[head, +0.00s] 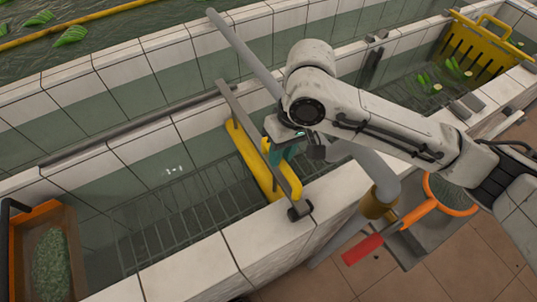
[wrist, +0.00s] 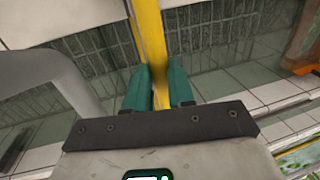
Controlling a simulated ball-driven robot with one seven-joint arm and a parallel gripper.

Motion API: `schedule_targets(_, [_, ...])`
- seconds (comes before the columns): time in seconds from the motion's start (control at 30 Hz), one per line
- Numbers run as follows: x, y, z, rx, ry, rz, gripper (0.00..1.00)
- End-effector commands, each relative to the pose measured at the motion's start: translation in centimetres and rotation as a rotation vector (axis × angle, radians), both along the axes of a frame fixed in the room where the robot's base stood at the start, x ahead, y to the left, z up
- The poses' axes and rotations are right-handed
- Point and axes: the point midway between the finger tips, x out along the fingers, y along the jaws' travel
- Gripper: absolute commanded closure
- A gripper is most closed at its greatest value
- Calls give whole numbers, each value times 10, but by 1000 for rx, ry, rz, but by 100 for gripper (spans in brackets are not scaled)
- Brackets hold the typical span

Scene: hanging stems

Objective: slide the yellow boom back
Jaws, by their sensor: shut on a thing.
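The yellow boom (head: 255,163) lies across the tiled water channel, over a submerged grid, beside a long grey bar. A yellow part of it also shows to the right of that bar, near the front wall. In the wrist view the yellow boom (wrist: 150,30) runs from the top edge down between the teal fingers. My gripper (head: 284,150) is above the channel at the boom, mostly hidden by my arm; in the wrist view my gripper (wrist: 158,82) is shut on the boom.
The grey bar (head: 255,135) spans the channel from wall to wall. An orange-rimmed tray (head: 15,255) with green matter stands at left; a yellow slotted basket (head: 475,48) at upper right. A grey pipe (head: 243,52) rises behind my arm. An orange-rimmed, red-handled net (head: 435,204) lies near the front wall.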

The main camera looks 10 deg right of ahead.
Motion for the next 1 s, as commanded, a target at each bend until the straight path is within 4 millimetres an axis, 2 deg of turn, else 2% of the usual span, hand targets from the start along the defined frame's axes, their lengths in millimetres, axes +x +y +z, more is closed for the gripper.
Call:
schedule_targets(0.03, [6,-5,0,-6,-13,-12,100])
schedule_targets(0.2, [6,-5,1,-6,-14,-14,100])
schedule_targets(0.23, [6,-5,1,-6,-14,-14,74])
schedule_targets(0.47, [4,-4,1,-6,-11,-11,52])
schedule_targets(0.77, [3,-3,3,-5,-9,-6,52])
schedule_targets(0.87, [4,-4,12,-3,-10,-7,52])
schedule_targets(1.0, [6,-9,35,-3,-11,-6,52])
